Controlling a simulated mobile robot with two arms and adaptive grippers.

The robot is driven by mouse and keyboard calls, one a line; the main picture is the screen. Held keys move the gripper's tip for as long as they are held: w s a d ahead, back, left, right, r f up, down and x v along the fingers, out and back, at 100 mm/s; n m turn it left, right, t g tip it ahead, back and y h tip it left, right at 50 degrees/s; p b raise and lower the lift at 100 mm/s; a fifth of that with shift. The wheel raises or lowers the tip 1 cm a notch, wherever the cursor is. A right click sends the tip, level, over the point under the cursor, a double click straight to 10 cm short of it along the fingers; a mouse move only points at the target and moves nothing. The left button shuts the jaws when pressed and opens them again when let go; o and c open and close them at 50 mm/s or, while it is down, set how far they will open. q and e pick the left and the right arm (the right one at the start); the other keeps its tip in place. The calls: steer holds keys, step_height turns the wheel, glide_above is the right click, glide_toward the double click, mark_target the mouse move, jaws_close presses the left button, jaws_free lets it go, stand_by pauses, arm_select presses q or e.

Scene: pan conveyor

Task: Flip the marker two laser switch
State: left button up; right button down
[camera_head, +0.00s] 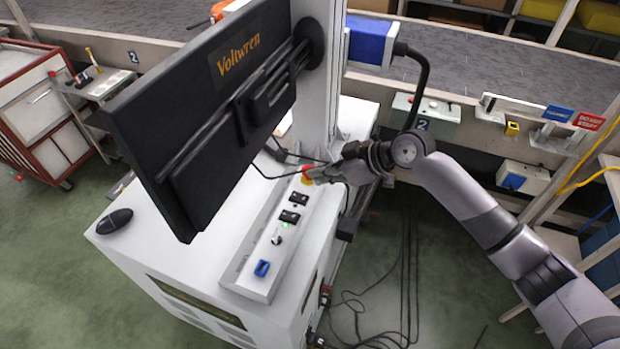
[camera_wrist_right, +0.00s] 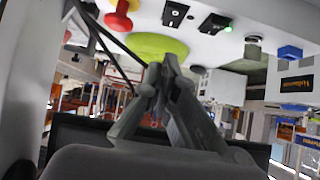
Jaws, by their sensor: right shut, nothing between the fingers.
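The sloped white control panel (camera_head: 258,250) sits on top of a white cabinet. On it are two black rocker switches, one (camera_head: 299,198) above the other (camera_head: 290,216), a green light (camera_head: 284,225), a silver knob (camera_head: 276,240) and a blue switch (camera_head: 262,268). The labels are too small to read, so I cannot tell which is the laser switch. My right gripper (camera_head: 312,176) is shut and empty at the panel's upper end, by the red button. In the right wrist view its fingers (camera_wrist_right: 160,72) point toward the panel, with the red button (camera_wrist_right: 121,15) and black switches (camera_wrist_right: 174,13) beyond.
A large black monitor (camera_head: 205,100) marked Voltwren overhangs the cabinet's left side. A black mouse (camera_head: 114,221) lies on the cabinet top. Loose cables (camera_head: 375,318) lie on the floor to the right. A conveyor (camera_head: 470,62) runs behind, with a blue-and-white box (camera_head: 370,40) near it.

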arm_select(q)
steer(key=shift+a+f+b, duration=0.4)
steer(key=shift+a+f, duration=0.1)
steer(key=shift+f, duration=0.2)
arm_select(e)
steer(key=v, duration=0.5)
steer(key=shift+s+r, duration=0.1)
steer(key=shift+r, duration=0.15)
arm_select(q)
steer(key=shift+c, duration=0.4)
arm_select(e)
steer(key=shift+a, duration=0.1)
